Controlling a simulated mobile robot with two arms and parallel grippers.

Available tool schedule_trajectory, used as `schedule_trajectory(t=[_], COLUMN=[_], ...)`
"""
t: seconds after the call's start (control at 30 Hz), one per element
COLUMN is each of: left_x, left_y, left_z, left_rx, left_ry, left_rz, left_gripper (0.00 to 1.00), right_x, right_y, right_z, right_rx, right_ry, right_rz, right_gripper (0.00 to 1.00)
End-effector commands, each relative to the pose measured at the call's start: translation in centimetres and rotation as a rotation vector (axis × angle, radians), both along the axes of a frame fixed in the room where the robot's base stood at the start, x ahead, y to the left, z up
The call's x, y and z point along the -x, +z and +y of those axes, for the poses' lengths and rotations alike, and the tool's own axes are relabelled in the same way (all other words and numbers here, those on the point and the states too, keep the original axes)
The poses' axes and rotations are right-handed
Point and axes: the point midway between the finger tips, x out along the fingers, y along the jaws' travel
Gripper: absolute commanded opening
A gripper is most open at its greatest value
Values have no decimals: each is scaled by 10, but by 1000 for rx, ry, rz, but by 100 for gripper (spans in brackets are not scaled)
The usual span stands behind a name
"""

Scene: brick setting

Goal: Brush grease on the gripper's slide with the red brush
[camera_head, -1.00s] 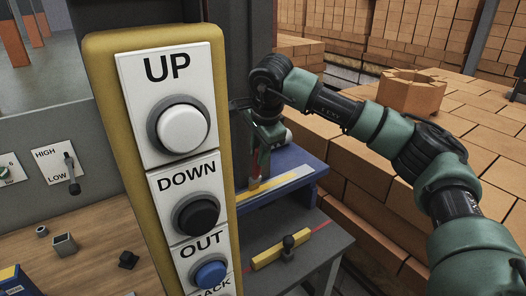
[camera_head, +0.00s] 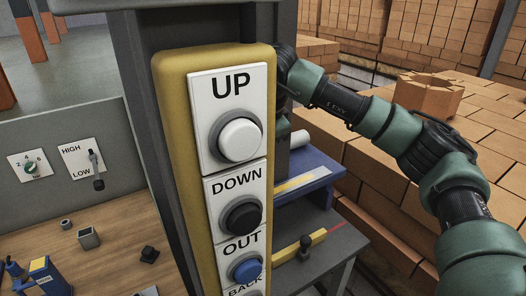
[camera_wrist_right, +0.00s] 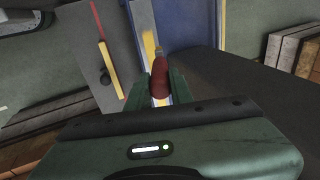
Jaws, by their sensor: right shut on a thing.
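In the right wrist view, my right gripper (camera_wrist_right: 160,88) is shut on the red handle of the brush (camera_wrist_right: 160,72). In the head view, the right arm reaches behind the yellow button panel, which hides the gripper and brush. The same blue block (camera_head: 330,160) shows to the right of the panel. I cannot make out for certain which part is the gripper's slide. My left gripper is not in view.
The button panel (camera_head: 170,110), with UP, DOWN and OUT buttons, stands in front. A grey stand (camera_head: 340,240) carries a yellow bar (camera_head: 290,252) with a black knob. A wooden bench (camera_head: 110,240) with small parts is at left. Stacked bricks (camera_head: 385,175) fill the right.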

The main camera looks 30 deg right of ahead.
Motion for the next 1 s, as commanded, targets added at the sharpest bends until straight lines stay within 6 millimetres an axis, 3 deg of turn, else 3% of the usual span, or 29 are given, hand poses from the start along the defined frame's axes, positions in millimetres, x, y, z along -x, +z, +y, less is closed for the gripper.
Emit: schedule_trajectory(t=[0.4, 1.0], left_x=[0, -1], left_y=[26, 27], left_z=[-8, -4], left_rx=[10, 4], left_ry=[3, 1], left_rz=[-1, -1], left_gripper=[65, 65], right_x=[5, 5], right_y=[40, 43], right_z=[8, 9], right_rx=[-1, -1], right_ry=[6, 6], right_rz=[-1, -1], right_gripper=[0, 0])
